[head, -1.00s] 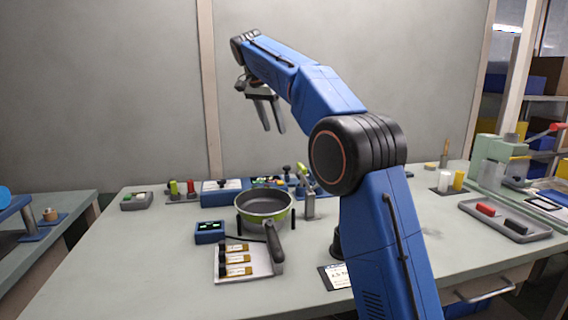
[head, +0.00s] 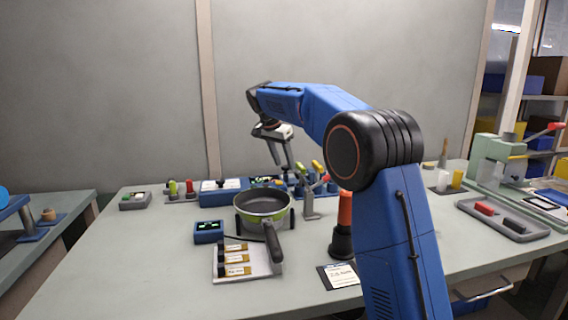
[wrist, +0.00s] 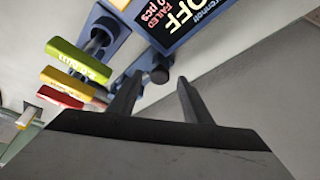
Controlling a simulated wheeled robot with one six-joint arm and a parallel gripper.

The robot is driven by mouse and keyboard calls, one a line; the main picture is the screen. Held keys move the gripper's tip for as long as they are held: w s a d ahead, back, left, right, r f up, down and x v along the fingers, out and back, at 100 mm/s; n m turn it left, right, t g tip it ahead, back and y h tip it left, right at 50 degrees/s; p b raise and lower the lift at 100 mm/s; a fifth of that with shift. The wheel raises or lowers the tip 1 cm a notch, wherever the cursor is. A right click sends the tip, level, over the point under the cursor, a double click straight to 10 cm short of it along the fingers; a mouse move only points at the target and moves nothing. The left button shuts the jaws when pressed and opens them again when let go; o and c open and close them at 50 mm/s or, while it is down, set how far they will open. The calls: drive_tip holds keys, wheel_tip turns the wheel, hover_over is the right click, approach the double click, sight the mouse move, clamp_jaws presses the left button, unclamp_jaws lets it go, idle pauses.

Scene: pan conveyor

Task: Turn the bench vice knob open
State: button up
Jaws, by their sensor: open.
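My gripper (head: 283,167) is open and empty, with its fingers pointing down above the back row of the bench. In the wrist view, the open fingers (wrist: 158,86) reach toward a blue fixture with a dark round knob (wrist: 161,73). The knob appears near and between the fingertips, apparently not gripped. A second blue block (wrist: 108,32) with a dark round part lies to its left. I cannot tell for certain which of these is the bench vice. In the head view the blue fixtures (head: 295,181) are small and partly hidden behind handles.
Green (wrist: 78,61), yellow (wrist: 68,81) and red (wrist: 59,97) handles stand close left of the fingers. An OFF display (wrist: 181,18) is near the fingertips. A green-sided pan (head: 263,207) and a label tray (head: 262,266) sit in front. The bench's left front is clear.

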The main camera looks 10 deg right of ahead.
drive_tip(key=shift+w+d+f, duration=0.1)
drive_tip(key=shift+d+f, duration=0.05)
drive_tip(key=shift+f, duration=0.25)
drive_tip(key=c, duration=1.1)
drive_tip(key=shift+o, duration=0.2)
drive_tip(key=shift+n, duration=0.4)
